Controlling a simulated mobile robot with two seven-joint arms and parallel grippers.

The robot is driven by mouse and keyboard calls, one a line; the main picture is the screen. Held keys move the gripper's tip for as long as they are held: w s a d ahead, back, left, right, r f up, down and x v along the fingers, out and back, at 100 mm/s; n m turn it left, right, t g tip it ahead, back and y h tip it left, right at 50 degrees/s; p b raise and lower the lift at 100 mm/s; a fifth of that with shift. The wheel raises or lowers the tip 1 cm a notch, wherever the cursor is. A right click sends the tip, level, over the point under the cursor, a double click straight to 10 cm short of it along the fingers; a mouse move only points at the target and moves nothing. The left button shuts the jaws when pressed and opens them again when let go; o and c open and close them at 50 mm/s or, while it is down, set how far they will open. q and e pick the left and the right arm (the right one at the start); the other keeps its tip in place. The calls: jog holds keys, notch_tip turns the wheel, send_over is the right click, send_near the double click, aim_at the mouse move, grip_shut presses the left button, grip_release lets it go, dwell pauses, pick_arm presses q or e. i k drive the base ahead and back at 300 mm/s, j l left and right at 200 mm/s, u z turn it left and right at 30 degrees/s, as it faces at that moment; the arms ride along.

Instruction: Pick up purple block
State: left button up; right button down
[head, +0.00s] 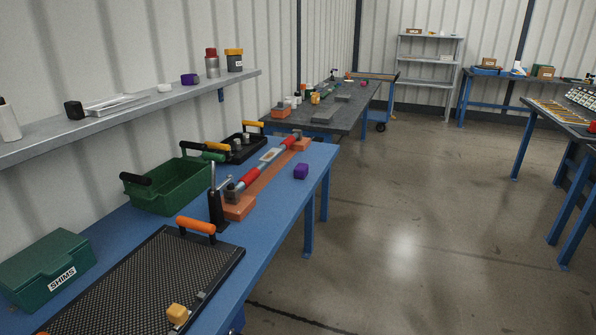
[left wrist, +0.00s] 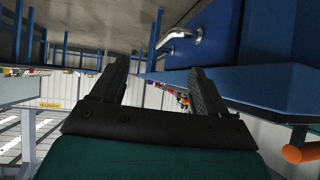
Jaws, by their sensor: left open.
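A small purple block (head: 301,171) sits on the blue table (head: 288,203), near its right edge, to the right of the red and orange fixture. Another purple piece (head: 190,79) rests on the wall shelf. My left gripper (left wrist: 158,78) shows in the left wrist view with its two dark fingers spread apart and nothing between them. Neither gripper shows in the head view.
A fixture with a red-handled bar (head: 249,178) lies left of the block. A green crate (head: 168,203), a black mesh mat (head: 150,280) and a green SHIMS box (head: 46,265) stand on the table. Open floor (head: 410,230) lies to the right.

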aim_at(300, 171)
jog(key=i+l, duration=0.6)
jog(key=i, duration=0.15)
jog(key=i+l, duration=0.55)
jog(key=i, duration=0.2)
jog(key=i+l, duration=0.6)
jog(key=i, duration=0.15)
jog(key=i+l+u, duration=0.45)
jog(key=i+l, duration=0.2)
